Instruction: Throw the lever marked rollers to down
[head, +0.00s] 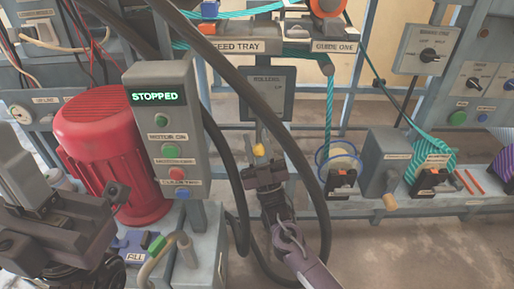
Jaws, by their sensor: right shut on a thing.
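The panel marked rollers (268,92) is a grey plate on the rack in the middle of the head view, below the feed tray label. A small mark beside it seems to read up. Its lever has a yellow knob (259,150) that hangs below the plate. My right gripper (261,163) reaches up from below and is shut on the lever at the knob; its jaws hide part of the lever. My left gripper (114,232) is at the lower left, in front of the red motor, apart from the lever; its fingers look spread and empty.
A grey control post (165,130) reading STOPPED stands left of the lever, beside the red motor (105,150). Thick black hoses (285,145) loop close around my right arm. A blue-rimmed spool (339,160) and a grey box (388,160) with a handle are to the right.

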